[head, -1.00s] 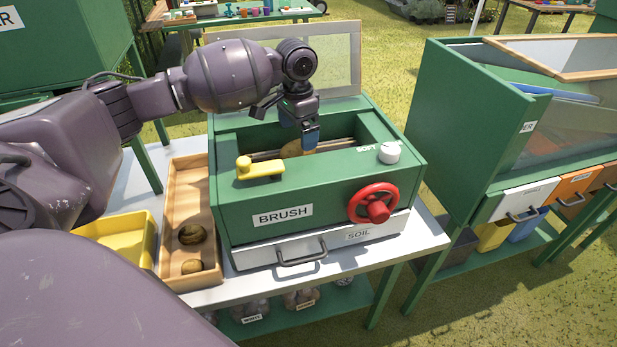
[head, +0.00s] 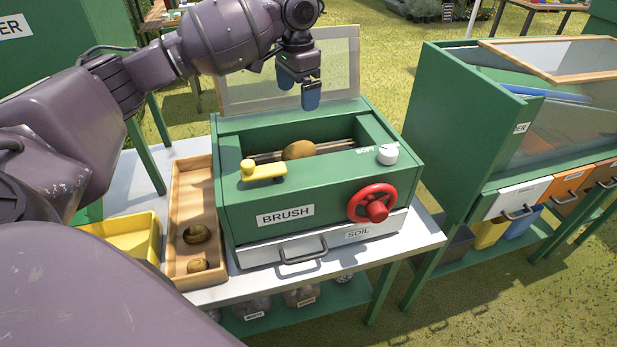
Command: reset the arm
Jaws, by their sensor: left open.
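My left gripper (head: 299,92) is open and empty, pointing down above the back of the green brush box (head: 237,200). Its blue fingertips are raised well clear of the box. A brown potato-like object (head: 299,150) lies in the open trough of the box, below the gripper and apart from it. My left arm comes in from the left and reaches over the box. My right gripper is not in view.
The box has a yellow lever (head: 262,172), a white knob (head: 387,154), a red handwheel (head: 371,203) and a raised mesh lid (head: 340,75). A wooden tray (head: 183,240) with two brown lumps and a yellow bin (head: 128,240) stand left. A green cabinet (head: 450,130) stands right.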

